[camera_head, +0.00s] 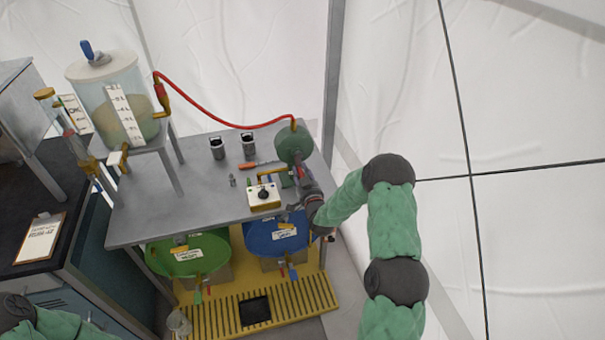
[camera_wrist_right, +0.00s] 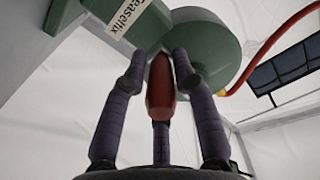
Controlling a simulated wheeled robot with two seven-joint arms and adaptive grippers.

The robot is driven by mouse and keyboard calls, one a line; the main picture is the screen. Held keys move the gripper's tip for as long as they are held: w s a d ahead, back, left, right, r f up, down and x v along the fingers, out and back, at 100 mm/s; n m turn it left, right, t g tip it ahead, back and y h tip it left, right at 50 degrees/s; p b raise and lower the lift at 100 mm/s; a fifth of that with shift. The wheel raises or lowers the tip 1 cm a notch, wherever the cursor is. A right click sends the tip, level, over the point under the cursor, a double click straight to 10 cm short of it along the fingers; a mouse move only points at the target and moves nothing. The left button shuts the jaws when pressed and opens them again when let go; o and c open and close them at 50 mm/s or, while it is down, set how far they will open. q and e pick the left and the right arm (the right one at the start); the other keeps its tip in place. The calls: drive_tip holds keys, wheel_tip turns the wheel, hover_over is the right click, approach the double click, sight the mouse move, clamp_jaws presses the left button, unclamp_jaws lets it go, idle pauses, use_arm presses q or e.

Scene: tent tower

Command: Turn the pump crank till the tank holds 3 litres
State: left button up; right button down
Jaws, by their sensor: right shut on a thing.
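The green pump (camera_head: 294,143) stands at the right end of the grey table, and it also shows in the right wrist view (camera_wrist_right: 205,40). My right gripper (camera_head: 303,183) is at the pump's near side. In the right wrist view its dark fingers (camera_wrist_right: 160,78) are closed around the red crank handle (camera_wrist_right: 160,90). The clear tank (camera_head: 92,92) stands on a raised stand at the left, with a white scale strip (camera_head: 124,115) on its front. Yellowish liquid fills its lower part; the scale figures are too small to read. My left gripper is out of view.
A red hose (camera_head: 215,117) runs from tank to pump. A control box with a black knob (camera_head: 264,196) and two dark cups (camera_head: 217,148) are on the table. Green (camera_head: 188,254) and blue (camera_head: 275,236) drums stand below. A clipboard (camera_head: 41,238) lies at left.

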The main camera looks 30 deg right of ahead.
drive_tip(key=a+m+b, duration=0.2)
drive_tip(key=m, duration=0.1)
drive_tip(key=shift+w, duration=0.2)
drive_tip(key=shift+w+a+r+m+b, duration=0.1)
drive_tip(key=shift+a+m+b, duration=0.25)
drive_tip(key=shift+m, duration=0.4)
drive_tip(key=shift+w+a+r+m+b, duration=0.1)
drive_tip(key=shift+a+m+b, duration=0.1)
drive_tip(key=shift+m+b, duration=0.4)
drive_tip(key=c, duration=1.1)
unclamp_jaws()
drive_tip(key=shift+a+r, duration=0.1)
drive_tip(key=shift+s, duration=0.15)
drive_tip(key=shift+s+m, duration=0.25)
drive_tip(key=shift+s, duration=0.05)
drive_tip(key=v, duration=1.1)
